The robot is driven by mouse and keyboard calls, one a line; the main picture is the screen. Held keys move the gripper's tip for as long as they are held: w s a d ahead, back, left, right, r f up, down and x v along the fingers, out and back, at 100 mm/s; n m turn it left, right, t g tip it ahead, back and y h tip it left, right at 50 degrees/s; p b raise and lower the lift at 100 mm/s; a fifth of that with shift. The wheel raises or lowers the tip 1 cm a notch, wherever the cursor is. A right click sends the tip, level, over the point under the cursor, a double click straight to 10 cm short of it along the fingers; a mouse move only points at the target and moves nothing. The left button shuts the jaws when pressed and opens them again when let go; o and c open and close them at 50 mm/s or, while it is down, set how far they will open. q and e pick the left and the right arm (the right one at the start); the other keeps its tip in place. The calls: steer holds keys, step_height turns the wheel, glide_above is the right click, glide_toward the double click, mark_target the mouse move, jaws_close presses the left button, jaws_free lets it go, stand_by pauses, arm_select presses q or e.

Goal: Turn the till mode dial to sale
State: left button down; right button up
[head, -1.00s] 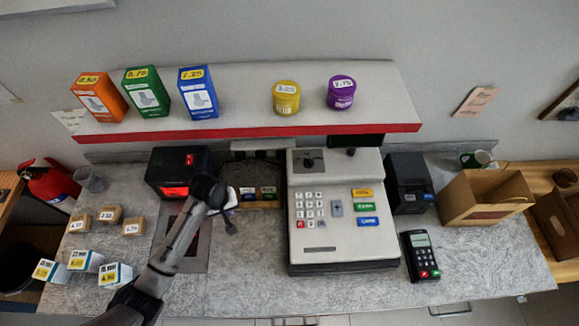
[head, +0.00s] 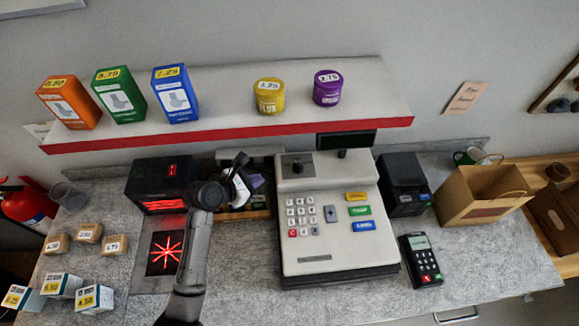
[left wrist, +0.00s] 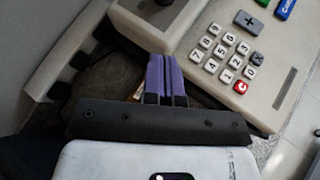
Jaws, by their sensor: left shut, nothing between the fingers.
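The till (head: 335,245) stands in the middle of the counter. Its mode dial (head: 297,168) is a small black knob on a dark plate at the till's upper left; its setting is too small to read. The left wrist view shows the dial (left wrist: 163,3) only in part, cut off by the top edge. My left gripper (head: 250,182) is just left of the till's upper part, apart from the dial. In the left wrist view its purple fingers (left wrist: 166,78) are together and empty, beside the till's side. My right gripper is not in view.
A shelf with a red edge (head: 230,133) holds boxes and tubs above the till. A scanner (head: 163,186) stands left of my arm.

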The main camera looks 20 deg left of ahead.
arm_select(q)
steer(key=n, duration=0.2)
glide_toward(295, 165)
steer(key=f, duration=0.1)
steer(key=w+f, duration=0.1)
steer(key=d+f, duration=0.1)
steer(key=shift+w+f, duration=0.25)
steer(key=w, duration=0.1)
steer(key=w+d, duration=0.1)
steer(key=shift+w+d, duration=0.2)
steer(key=shift+w, duration=0.15)
steer(key=shift+w+d+f, duration=0.1)
steer(key=shift+w+d, duration=0.2)
steer(key=shift+w, duration=0.2)
steer(key=shift+p, duration=0.3)
